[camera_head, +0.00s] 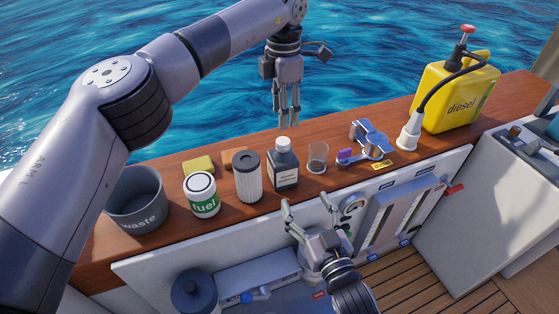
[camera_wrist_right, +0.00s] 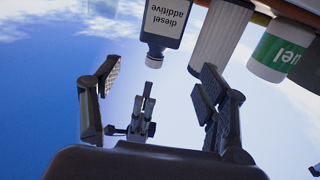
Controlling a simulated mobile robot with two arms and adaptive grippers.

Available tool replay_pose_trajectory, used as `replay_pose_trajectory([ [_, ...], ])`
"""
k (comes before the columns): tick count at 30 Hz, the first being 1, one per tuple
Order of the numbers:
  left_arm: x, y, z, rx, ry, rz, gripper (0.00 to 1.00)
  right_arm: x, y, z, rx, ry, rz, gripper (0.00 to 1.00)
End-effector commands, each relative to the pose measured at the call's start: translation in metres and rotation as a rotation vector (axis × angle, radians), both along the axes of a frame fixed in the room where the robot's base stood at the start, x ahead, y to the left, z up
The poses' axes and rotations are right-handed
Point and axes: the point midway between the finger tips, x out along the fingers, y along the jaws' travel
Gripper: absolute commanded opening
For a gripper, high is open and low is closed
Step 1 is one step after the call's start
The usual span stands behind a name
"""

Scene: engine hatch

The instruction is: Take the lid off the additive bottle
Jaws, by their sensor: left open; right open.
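The additive bottle (camera_head: 285,172) stands upright on the wooden ledge, dark with a pale label. My left gripper (camera_head: 287,120) is open and empty, pointing down above and slightly behind the bottle, apart from the lid. It also shows small in the right wrist view (camera_wrist_right: 146,108). My right gripper (camera_head: 307,202) is open and empty, in front of and below the bottle, not touching it.
Left of the bottle stand a pleated filter (camera_head: 248,178), a fuel can (camera_head: 202,195) and a waste bin (camera_head: 136,203). A glass (camera_head: 317,158) and a blue-grey tool (camera_head: 372,140) are to the right. A yellow diesel canister (camera_head: 455,95) stands at far right.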

Motion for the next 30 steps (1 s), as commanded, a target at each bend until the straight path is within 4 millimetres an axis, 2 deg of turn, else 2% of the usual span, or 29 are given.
replay_pose_trajectory([
  [21, 0.0, -0.001, -0.001, -0.004, 0.001, 0.0, 0.45, 0.128, 0.046, 0.001, -0.001, 0.001, 0.0, 0.68],
  [25, 0.0, -0.001, -0.001, -0.004, 0.001, 0.0, 0.45, 0.144, 0.051, 0.0, 0.0, 0.002, 0.0, 0.68],
  [30, 0.0, -0.001, -0.001, -0.004, 0.001, 0.0, 0.45, 0.153, 0.054, 0.0, 0.001, 0.001, 0.0, 0.68],
])
